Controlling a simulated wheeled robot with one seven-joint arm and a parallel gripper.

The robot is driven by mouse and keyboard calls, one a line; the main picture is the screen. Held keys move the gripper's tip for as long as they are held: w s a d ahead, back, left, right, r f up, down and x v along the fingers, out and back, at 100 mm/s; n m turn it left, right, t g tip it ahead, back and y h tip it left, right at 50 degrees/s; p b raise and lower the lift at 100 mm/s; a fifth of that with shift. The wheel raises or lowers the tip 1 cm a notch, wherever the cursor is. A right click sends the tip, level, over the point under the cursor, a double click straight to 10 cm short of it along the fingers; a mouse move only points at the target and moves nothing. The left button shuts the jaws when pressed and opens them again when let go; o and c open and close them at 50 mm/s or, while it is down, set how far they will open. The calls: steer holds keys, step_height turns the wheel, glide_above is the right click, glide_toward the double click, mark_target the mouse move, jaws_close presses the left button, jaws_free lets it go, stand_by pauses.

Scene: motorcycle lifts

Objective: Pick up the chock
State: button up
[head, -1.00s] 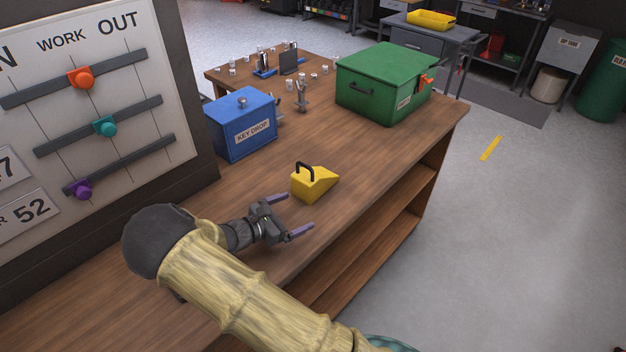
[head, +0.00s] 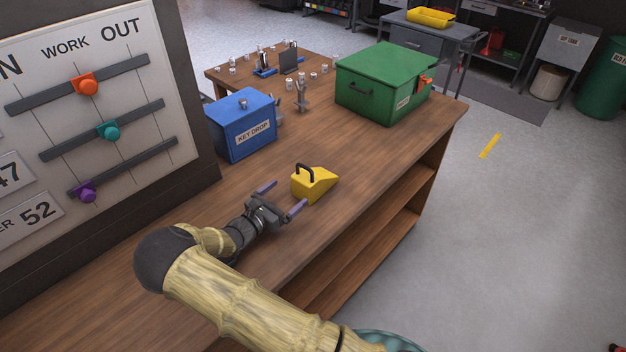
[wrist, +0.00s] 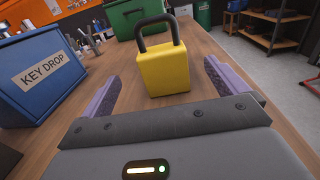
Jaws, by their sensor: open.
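The chock (head: 316,184) is a yellow wedge with a black loop handle, standing on the wooden bench top. In the wrist view the chock (wrist: 163,72) is straight ahead, a little beyond the fingertips and between their lines, with its handle upright on top. My gripper (head: 284,197) is open and empty, low over the bench on the near left side of the chock. Its two purple-padded fingers (wrist: 160,82) point toward the chock and appear apart from it.
A blue key drop box (head: 241,126) stands left of and behind the chock. A green toolbox (head: 385,82) sits at the back right. Small metal parts (head: 301,98) stand farther back. A board with sliders (head: 95,110) is at left. The bench's right edge is near the chock.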

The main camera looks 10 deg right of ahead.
mark_target(310, 174)
steer(key=p+x, duration=0.2)
steer(key=x, duration=0.4)
steer(key=shift+w+d, duration=0.2)
steer(key=shift+d, duration=0.1)
steer(key=p+x, duration=0.2)
steer(key=x, duration=0.2)
steer(key=shift+w+d+p, duration=0.15)
steer(key=shift+d+p, duration=0.15)
steer(key=shift+p, duration=0.1)
steer(key=shift+w+d+f, duration=0.15)
steer(key=shift+w+d, duration=0.05)
steer(key=c, duration=1.5)
steer(key=shift+r, duration=0.2)
